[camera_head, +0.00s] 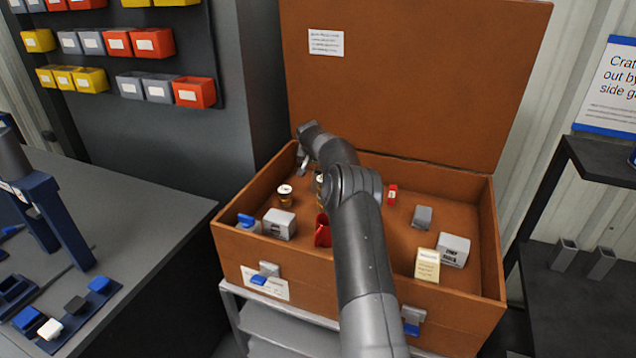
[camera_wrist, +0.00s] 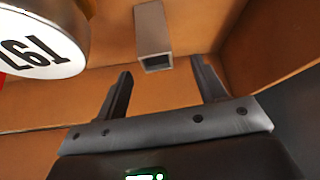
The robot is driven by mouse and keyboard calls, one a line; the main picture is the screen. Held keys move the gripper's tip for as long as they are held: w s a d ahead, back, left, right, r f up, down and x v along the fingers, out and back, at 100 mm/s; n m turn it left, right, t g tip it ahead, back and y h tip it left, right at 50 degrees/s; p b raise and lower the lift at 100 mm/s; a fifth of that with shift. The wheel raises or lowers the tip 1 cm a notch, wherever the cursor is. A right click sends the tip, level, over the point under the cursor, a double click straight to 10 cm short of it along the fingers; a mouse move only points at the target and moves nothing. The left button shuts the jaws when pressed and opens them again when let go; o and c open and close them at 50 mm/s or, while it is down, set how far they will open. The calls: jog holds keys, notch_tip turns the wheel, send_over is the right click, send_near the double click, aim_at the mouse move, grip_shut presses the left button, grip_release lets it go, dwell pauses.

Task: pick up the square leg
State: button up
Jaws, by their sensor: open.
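The square leg (camera_wrist: 152,35) is a grey, hollow square tube in the wrist view. Its open end faces me, and it lies on the brown crate's inside surface. My gripper (camera_wrist: 161,67) is open. Its two dark fingers stand apart on either side of the line to the tube, with the tube's end a little beyond the tips and nothing between them. In the head view my gripper (camera_head: 304,162) is down inside the crate at its far left corner. There I cannot make out the tube apart from the gripper.
The open brown crate (camera_head: 478,304) has its lid raised behind. A round white-topped can (camera_wrist: 42,40) is close on the left in the wrist view. A can (camera_head: 285,196), a white box (camera_head: 279,223) and a grey block (camera_head: 422,217) are in the crate. Two square tubes (camera_head: 565,255) stand on the right shelf.

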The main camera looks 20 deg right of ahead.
aim_at(318, 173)
jog(key=x, duration=0.3)
jog(key=shift+s+d+f, duration=0.1)
jog(key=shift+s+f, duration=0.1)
jog(key=shift+f, duration=0.1)
jog(key=shift+x, duration=0.85)
jog(key=shift+c, duration=0.3)
jog(key=c, duration=1)
jog(key=shift+c, duration=0.6)
jog(key=shift+r, duration=0.1)
